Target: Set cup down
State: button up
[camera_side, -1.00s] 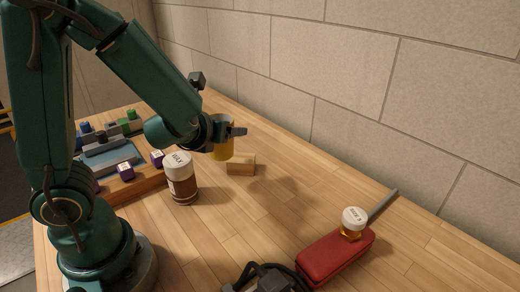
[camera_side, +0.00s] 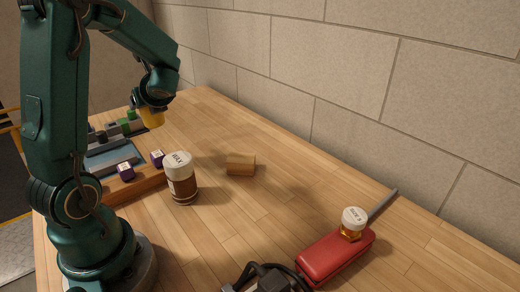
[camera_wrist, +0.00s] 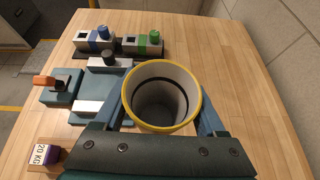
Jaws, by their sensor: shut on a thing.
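The cup (camera_wrist: 161,97) has a yellow rim and a grey inside with a dark ring, and it looks empty in the wrist view. My gripper (camera_wrist: 162,112) is shut on it, with a finger on each side. In the side view the yellow cup (camera_side: 152,117) hangs below my gripper (camera_side: 150,100), in front of the blocks and fixtures at the back left. It seems held above the table (camera_side: 222,119), but the exact gap cannot be told. Part of my gripper is hidden behind the wrist in the side view.
A brown jar with a white lid (camera_side: 181,178) and a wooden block (camera_side: 241,164) stand mid-table. A red case (camera_side: 335,256) is at front right.

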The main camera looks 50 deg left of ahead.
jog(key=s+a+f+n+g, duration=0.2)
jog(key=s+a+n+g, duration=0.35)
jog(key=s, duration=0.35)
jog(key=shift+m+t+h, duration=0.35)
jog(key=shift+m+h, duration=0.05)
jog(key=shift+m, duration=0.05)
jog(key=w+f, duration=0.2)
jog(key=w, duration=0.1)
jog(key=w+f, duration=0.2)
jog(key=w, duration=0.2)
jog(key=w+f, duration=0.2)
jog(key=w, duration=0.2)
jog(key=shift+d+f, duration=0.2)
jog(key=shift+f, duration=2)
jog(key=shift+f, duration=0.15)
jog(key=o, duration=1.3)
